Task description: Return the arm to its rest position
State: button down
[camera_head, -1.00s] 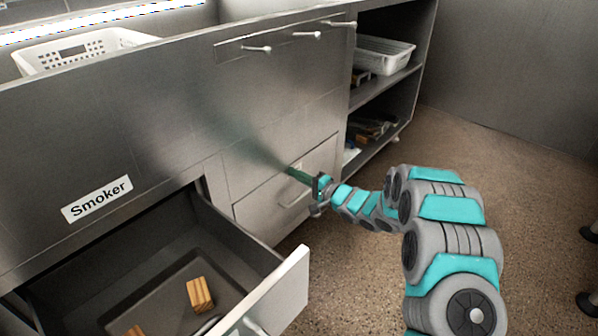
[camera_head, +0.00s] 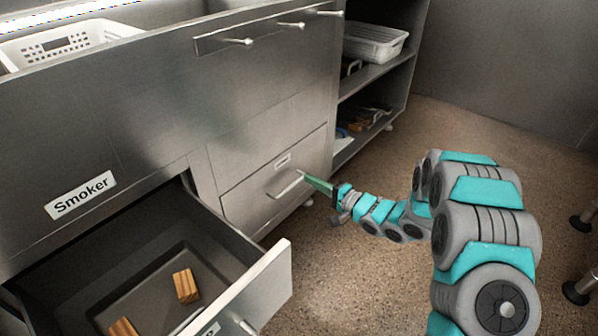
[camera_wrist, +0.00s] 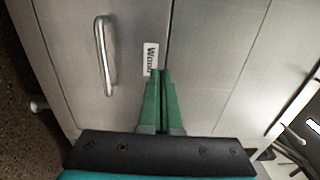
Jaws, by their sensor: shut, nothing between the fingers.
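My gripper (camera_head: 309,178) is shut and empty, its green fingers pointing left at the front of a closed drawer (camera_head: 247,196) with a small label and a bar handle (camera_head: 286,185). In the head view the fingertips appear close to the right end of that handle; whether they touch it I cannot tell. In the wrist view the closed green fingers (camera_wrist: 159,80) lie side by side below the label reading "Wood" (camera_wrist: 151,59), with the handle (camera_wrist: 104,56) to their left. My arm reaches in from the lower right.
An open drawer (camera_head: 267,288) below the "Smoker" label (camera_head: 80,195) holds wooden blocks (camera_head: 185,286). A white perforated basket (camera_head: 68,45) stands on the counter. Open shelves (camera_head: 372,75) hold another white basket (camera_head: 375,42).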

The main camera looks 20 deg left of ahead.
jog(key=w+d+r+n+t+h+p, duration=0.1)
jog(key=w+d+r+t+h, duration=0.15)
jog(key=d+h, duration=0.45)
jog(key=w+d+r+t+h, duration=0.1)
jog(key=w+d+r+h, duration=0.2)
jog(key=d, duration=0.8)
jog(key=s+d+r+g+h+p, duration=0.1)
jog(key=s+d+r+h, duration=0.2)
jog(key=s+d, duration=0.3)
jog(key=s+d+r+g+h, duration=0.2)
jog(key=s+d+h, duration=0.2)
jog(key=d, duration=0.5)
jog(key=s+d+r+n+g+h+p, duration=0.1)
jog(key=s+d+r+g, duration=0.1)
jog(key=s, duration=0.7)
jog(key=s+d+r+g+h, duration=0.1)
jog(key=s+d+g, duration=0.1)
jog(key=s, duration=0.6)
jog(key=s+a+r+n+g+y, duration=0.1)
jog(key=s+a+g, duration=0.1)
jog(key=s, duration=1)
jog(key=s+a+r+n+g+y, duration=0.1)
jog(key=s+a+g, duration=0.1)
jog(key=s, duration=0.9)
jog(key=shift+s+a+r+n+g+p, duration=0.3)
jog(key=shift+s+r+g+p, duration=0.1)
jog(key=shift+g, duration=0.25)
